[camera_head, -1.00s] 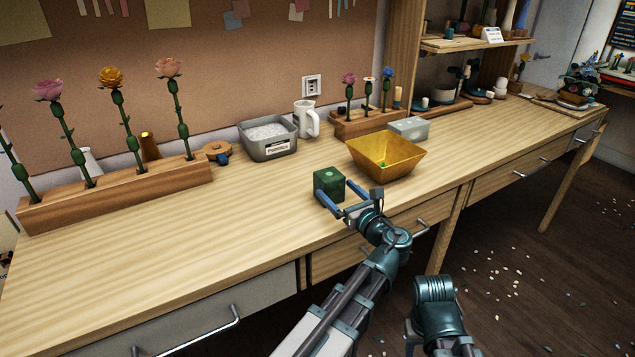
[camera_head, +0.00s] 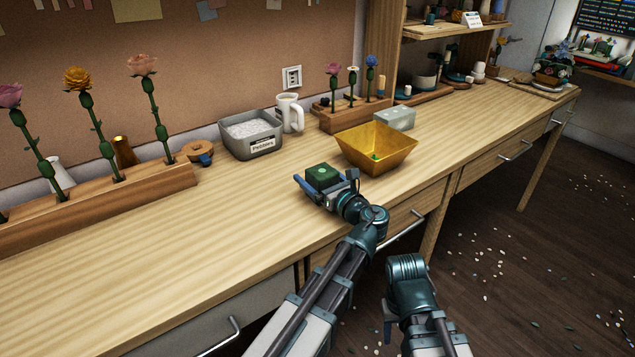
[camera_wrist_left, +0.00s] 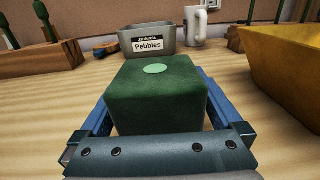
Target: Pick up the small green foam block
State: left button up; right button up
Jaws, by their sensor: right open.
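The small green foam block (camera_head: 322,175), a dark green cube with a lighter round spot on top, stands on the wooden bench near its front edge. My left gripper (camera_head: 324,180) is around it, one blue finger on each side. In the left wrist view the block (camera_wrist_left: 157,95) fills the space between the fingers of the left gripper (camera_wrist_left: 158,108). Whether both fingers press on it cannot be told. My right gripper (camera_head: 388,326) hangs low in front of the bench, away from the block, mostly hidden by its own arm.
A golden square bowl (camera_head: 376,150) stands close to the right of the block. Behind are a grey pebbles tub (camera_head: 250,138), a white mug (camera_head: 289,113) and wooden flower stands (camera_head: 110,200).

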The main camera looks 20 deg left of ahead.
pick_arm(q)
jog(key=c, duration=1.2)
jog(key=shift+o, duration=0.2)
jog(key=shift+a+r, duration=0.1)
jog(key=shift+r, duration=0.05)
